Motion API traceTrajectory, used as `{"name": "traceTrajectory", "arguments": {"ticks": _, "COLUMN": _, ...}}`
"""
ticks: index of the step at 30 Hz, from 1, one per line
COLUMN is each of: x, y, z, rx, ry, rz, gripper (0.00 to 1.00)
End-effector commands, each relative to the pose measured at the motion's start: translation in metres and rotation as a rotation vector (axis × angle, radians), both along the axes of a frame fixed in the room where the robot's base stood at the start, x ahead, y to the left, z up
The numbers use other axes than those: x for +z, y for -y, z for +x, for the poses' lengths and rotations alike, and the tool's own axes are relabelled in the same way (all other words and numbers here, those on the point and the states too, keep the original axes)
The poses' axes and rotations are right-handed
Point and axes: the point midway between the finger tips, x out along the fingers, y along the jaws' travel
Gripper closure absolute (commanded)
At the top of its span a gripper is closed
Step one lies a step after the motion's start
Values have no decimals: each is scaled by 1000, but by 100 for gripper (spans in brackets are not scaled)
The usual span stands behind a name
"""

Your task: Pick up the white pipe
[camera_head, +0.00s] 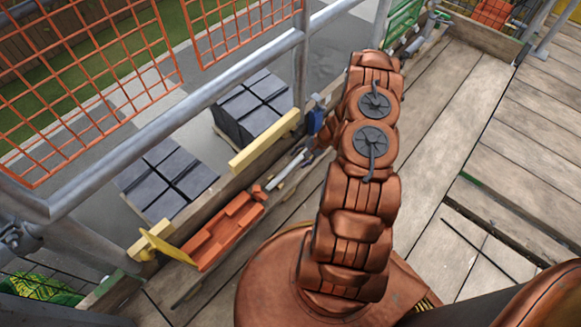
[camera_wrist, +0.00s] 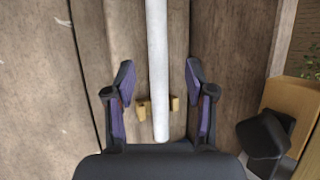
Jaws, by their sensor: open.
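In the wrist view the white pipe (camera_wrist: 158,70) runs from the top edge down to the near side of my gripper. It lies over the plank floor, between the two fingers of my gripper (camera_wrist: 159,85). The fingers are open, one on each side, with a gap to the pipe on both sides. The pipe's near end shows just in front of the palm. In the head view my arm covers much of the middle, and my gripper cannot be made out clearly. A pale rod (camera_head: 285,171) lies by the toe board there; I cannot tell whether it is the pipe.
Two small tan pieces (camera_wrist: 143,111) flank the pipe's near end. A yellow wooden block (camera_wrist: 290,108) and a dark object (camera_wrist: 263,140) stand at right. In the head view orange tiles (camera_head: 225,228) lie beside the toe board. The planks at right (camera_head: 535,155) are clear.

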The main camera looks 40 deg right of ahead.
Motion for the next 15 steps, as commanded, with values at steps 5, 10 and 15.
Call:
{"name": "traceTrajectory", "arguments": {"ticks": 5, "x": -24, "y": -14, "z": 4, "rx": 3, "ry": -1, "rz": 2, "gripper": 45}}
{"name": "traceTrajectory", "arguments": {"ticks": 10, "x": -34, "y": -21, "z": 10, "rx": 3, "ry": 0, "rz": 0, "gripper": 45}}
{"name": "traceTrajectory", "arguments": {"ticks": 15, "x": -34, "y": -22, "z": 11, "rx": 3, "ry": 0, "rz": 0, "gripper": 45}}
